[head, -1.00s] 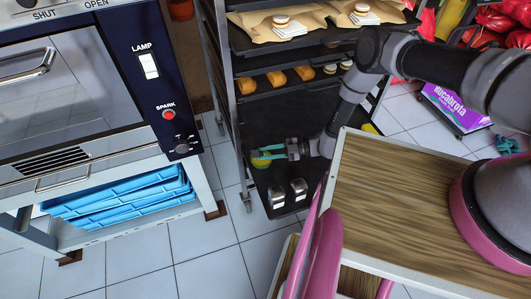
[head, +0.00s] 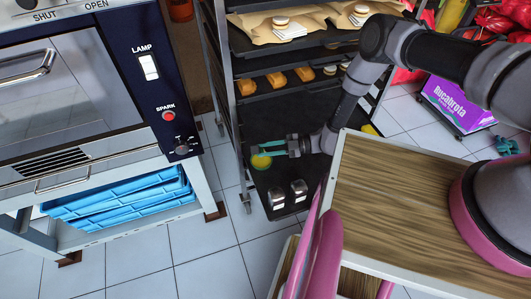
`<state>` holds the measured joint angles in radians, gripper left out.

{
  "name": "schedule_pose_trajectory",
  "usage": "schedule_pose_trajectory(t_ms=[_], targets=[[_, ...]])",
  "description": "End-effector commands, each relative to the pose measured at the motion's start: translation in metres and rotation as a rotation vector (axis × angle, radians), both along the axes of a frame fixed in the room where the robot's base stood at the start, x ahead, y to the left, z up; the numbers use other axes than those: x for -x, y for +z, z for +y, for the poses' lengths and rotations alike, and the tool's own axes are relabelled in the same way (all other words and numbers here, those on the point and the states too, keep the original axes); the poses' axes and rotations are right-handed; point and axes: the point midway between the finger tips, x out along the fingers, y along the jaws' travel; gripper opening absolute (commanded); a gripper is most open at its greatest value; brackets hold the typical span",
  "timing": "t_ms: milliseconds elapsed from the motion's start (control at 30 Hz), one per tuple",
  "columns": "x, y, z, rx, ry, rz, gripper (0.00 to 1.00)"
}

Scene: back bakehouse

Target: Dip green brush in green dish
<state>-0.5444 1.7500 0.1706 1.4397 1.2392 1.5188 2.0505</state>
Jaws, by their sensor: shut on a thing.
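My gripper (head: 268,148) reaches in from the right over the low black shelf of the rack. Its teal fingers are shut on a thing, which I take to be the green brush. The brush is too small and too covered by the fingers to make out its bristles or handle. A small round yellow-green dish (head: 261,163) sits on the shelf just below the fingertips, partly hidden by them. I cannot tell whether the brush touches the inside of the dish.
A shelf with breads (head: 275,79) is above. A wood-topped table (head: 400,200) stands at the right, an oven (head: 80,80) at the left. Tiled floor lies between.

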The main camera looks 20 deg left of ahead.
Motion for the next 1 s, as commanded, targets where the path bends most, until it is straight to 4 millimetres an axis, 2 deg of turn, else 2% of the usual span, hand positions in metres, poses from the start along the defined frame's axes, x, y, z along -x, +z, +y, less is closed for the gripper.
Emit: schedule_pose_trajectory(t_ms=[500, 1000], targets=[[0.000, 0.039, 0.000, -0.002, 0.000, -0.001, 0.00], [0.000, 0.041, 0.000, -0.001, 0.001, 0.000, 0.00]])
